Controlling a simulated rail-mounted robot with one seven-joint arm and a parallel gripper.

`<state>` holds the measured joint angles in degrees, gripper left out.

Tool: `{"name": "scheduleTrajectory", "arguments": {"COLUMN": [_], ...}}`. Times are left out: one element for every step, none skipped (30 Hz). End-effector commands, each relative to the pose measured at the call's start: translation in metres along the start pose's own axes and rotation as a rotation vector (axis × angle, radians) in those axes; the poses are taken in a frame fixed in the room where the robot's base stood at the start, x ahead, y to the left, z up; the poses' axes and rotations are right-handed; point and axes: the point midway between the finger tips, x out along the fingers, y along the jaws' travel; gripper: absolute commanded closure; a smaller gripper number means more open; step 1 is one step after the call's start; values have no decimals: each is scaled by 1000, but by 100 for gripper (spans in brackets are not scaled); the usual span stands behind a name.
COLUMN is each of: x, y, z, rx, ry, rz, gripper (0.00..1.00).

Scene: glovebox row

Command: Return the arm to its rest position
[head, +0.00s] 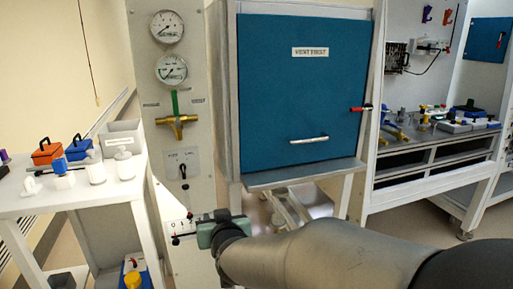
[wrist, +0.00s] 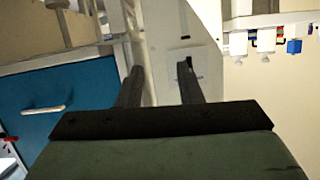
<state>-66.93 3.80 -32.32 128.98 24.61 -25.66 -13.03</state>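My arm reaches in from the lower right of the head view, with its grey-green hand (head: 218,229) in front of the lower part of the gauge panel. In the wrist view my gripper (wrist: 159,72) has its two dark fingers spread apart. Nothing shows between them, so it is open and empty. The fingers are hard to make out in the head view against the panel.
A blue door (head: 300,95) labelled "VENT FIRST" has a pale handle (head: 309,139). The gauge panel (head: 160,85) carries a brass valve (head: 177,121). A white side table (head: 60,198) holds bottles and boxes. Shelving with equipment (head: 435,135) stands right.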

Motion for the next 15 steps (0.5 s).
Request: {"name": "scheduleTrajectory", "arguments": {"x": [-16, -24, -37, -48, -60, -77, -91, -106, -126, -143, -160, -183, -199, -216, -236], "y": [25, 36, 49, 58, 67, 79, 87, 95, 105, 112, 119, 127, 132, 137, 142], "z": [-8, -4, 2, 7, 11, 17, 21, 25, 30, 34, 38, 43, 46, 49, 53], "rx": [31, 44, 61, 73, 85, 102, 112, 123, 138, 148, 159, 173, 182, 192, 205], "ry": [-86, -146, -223, -279, -335, -411, -466, -521, -594, -651, -705, -776, -828, -878, -940], "rz": [11, 11, 11, 13, 16, 22, 28, 35, 48, 60, 73, 93, 109, 127, 150], "gripper": [67, 67, 67, 67, 67, 67, 67, 67, 67, 67, 67, 67, 67, 67, 67]}}
